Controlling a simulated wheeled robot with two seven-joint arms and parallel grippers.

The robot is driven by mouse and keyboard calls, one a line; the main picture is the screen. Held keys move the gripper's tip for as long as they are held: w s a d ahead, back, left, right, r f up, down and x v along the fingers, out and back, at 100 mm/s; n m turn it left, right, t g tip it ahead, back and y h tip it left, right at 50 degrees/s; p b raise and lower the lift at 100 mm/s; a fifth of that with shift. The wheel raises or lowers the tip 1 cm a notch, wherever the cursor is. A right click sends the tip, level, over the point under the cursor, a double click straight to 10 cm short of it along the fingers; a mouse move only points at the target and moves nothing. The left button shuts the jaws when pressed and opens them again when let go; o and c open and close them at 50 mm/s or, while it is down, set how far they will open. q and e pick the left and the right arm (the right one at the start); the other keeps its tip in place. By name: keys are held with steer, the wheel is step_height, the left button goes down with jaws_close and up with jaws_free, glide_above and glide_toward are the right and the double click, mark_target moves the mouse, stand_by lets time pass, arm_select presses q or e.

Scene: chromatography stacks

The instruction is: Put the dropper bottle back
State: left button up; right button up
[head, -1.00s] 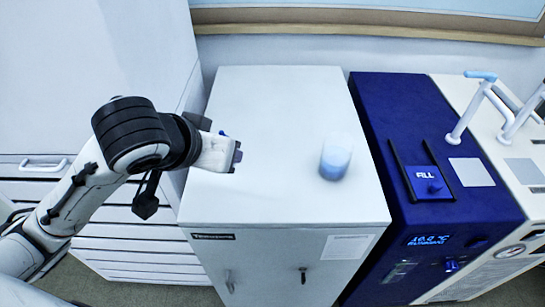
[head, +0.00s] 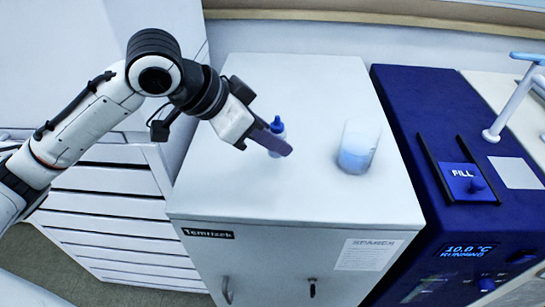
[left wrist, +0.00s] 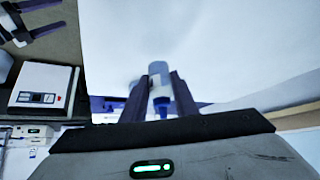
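The dropper bottle (head: 278,127) has a blue cap and a pale body. In the head view it is upright over the left part of the white cabinet top, partly hidden by a finger. My left gripper (head: 268,139) reaches in from the left and is shut on it. In the left wrist view the bottle (left wrist: 159,84) sits between the two dark fingers. I cannot tell whether its base touches the cabinet top. My right gripper (left wrist: 45,18) appears at the upper left of the left wrist view, its two dark fingers apart and empty.
A beaker of blue liquid (head: 357,147) stands on the white cabinet (head: 300,195), right of the bottle. A dark blue machine marked FILL (head: 410,105) adjoins the cabinet at right. The cabinet top is otherwise clear. White drawers (head: 105,205) are at left.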

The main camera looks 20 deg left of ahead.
mark_target(270, 155)
arm_select(q)
step_height(270, 155, down, 4)
steer(key=shift+b, duration=0.4)
steer(key=o, duration=0.6)
steer(key=shift+r, duration=0.1)
steer(key=shift+s+a+r, duration=0.15)
steer(key=shift+a+r, duration=0.05)
steer(key=shift+r, duration=0.05)
steer(key=p+v, duration=0.1)
steer(key=v, duration=1)
steer(key=shift+s+r+p, duration=0.1)
steer(key=shift+s+p, duration=0.05)
steer(key=shift+p, duration=0.2)
